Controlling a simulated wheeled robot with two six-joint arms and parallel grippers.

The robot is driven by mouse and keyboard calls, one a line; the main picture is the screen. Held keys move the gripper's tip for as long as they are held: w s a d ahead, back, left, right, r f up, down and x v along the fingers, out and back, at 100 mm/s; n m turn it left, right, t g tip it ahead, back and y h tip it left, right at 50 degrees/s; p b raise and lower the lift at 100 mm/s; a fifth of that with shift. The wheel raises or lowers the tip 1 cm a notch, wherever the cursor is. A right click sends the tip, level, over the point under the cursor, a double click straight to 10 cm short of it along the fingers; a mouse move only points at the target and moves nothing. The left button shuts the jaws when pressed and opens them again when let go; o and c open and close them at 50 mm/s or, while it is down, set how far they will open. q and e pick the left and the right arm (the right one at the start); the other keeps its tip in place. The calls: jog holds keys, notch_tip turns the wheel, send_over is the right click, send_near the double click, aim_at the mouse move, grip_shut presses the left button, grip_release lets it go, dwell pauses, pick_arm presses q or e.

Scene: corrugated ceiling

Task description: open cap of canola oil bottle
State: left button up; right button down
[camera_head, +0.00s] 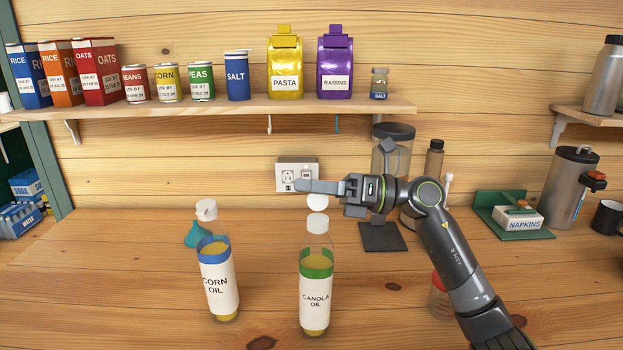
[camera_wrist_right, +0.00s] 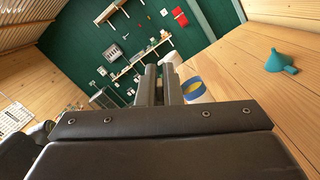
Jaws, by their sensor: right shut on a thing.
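The canola oil bottle (camera_head: 317,287) stands upright on the counter, with a green band and a white label. Its white cap collar (camera_head: 316,223) is on the neck, and a round white lid part (camera_head: 317,202) shows just above it, raised from the collar. My right gripper (camera_head: 308,187) reaches in from the right at lid height. Its fingers are nearly together, shut on the lid, though they hide the contact. In the wrist view the fingers (camera_wrist_right: 160,88) show close together; the canola bottle is not clear there. My left gripper is not in view.
The corn oil bottle (camera_head: 219,283) stands to the left, with a teal funnel (camera_head: 196,236) behind it. A tall canister (camera_head: 391,160) and a dark bottle (camera_head: 434,161) stand behind my right arm. A shelf (camera_head: 230,108) runs above. The front counter between the bottles is clear.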

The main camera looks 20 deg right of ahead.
jog(key=shift+w+d+f+m+p, duration=0.1)
jog(key=shift+w+m+p, duration=0.1)
jog(key=shift+m+p, duration=0.4)
jog(key=shift+w+f+m+p, duration=0.1)
jog(key=shift+w+m+p, duration=0.1)
jog(key=shift+m, duration=0.7)
jog(key=c, duration=1.6)
grip_release()
jog(key=shift+o, duration=0.2)
jog(key=shift+d+f, duration=0.1)
jog(key=b+v, duration=0.5)
jog(key=v, duration=1.2)
jog(key=shift+s+b, duration=0.25)
jog(key=shift+b, duration=0.15)
